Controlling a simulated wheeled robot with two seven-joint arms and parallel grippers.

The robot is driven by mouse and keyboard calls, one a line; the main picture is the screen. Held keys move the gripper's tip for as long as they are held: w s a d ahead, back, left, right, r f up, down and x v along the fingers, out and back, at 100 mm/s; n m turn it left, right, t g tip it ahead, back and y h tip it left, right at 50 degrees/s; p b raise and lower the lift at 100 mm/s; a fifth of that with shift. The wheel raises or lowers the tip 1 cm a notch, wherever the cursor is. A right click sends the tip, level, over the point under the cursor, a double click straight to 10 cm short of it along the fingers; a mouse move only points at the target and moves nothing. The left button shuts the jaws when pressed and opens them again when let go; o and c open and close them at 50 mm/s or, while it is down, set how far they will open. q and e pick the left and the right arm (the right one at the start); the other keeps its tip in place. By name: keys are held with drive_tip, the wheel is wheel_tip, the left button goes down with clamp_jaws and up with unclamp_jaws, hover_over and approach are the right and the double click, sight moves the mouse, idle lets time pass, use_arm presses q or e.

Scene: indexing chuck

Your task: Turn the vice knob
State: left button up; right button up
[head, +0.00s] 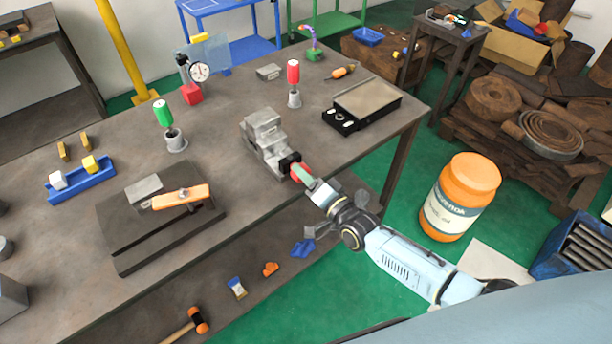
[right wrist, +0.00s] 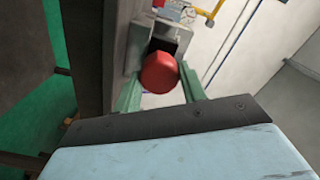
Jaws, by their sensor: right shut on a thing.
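The vice (head: 265,140) is a grey metal block on the workbench, near its front edge. Its red knob (head: 297,171) sticks out at the front on a black collar. My right gripper (head: 301,173) reaches in from the lower right and is shut on the knob. In the right wrist view the red knob (right wrist: 160,73) sits between the two green fingers (right wrist: 161,88), with the grey vice body (right wrist: 163,36) behind it. The fingers partly hide the knob in the head view. My left gripper is not in view.
The workbench (head: 240,205) also bears a red-handled tool (head: 293,83), a green-handled tool (head: 163,115), a black scale-like device (head: 362,105), a dial gauge (head: 199,72) and an orange-handled piece (head: 181,196) on a dark plate. An orange jar (head: 461,190) stands right of my arm.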

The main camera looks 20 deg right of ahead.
drive_tip(key=o, duration=1)
drive_tip(key=v, duration=1.3)
drive_tip(key=shift+s, duration=0.2)
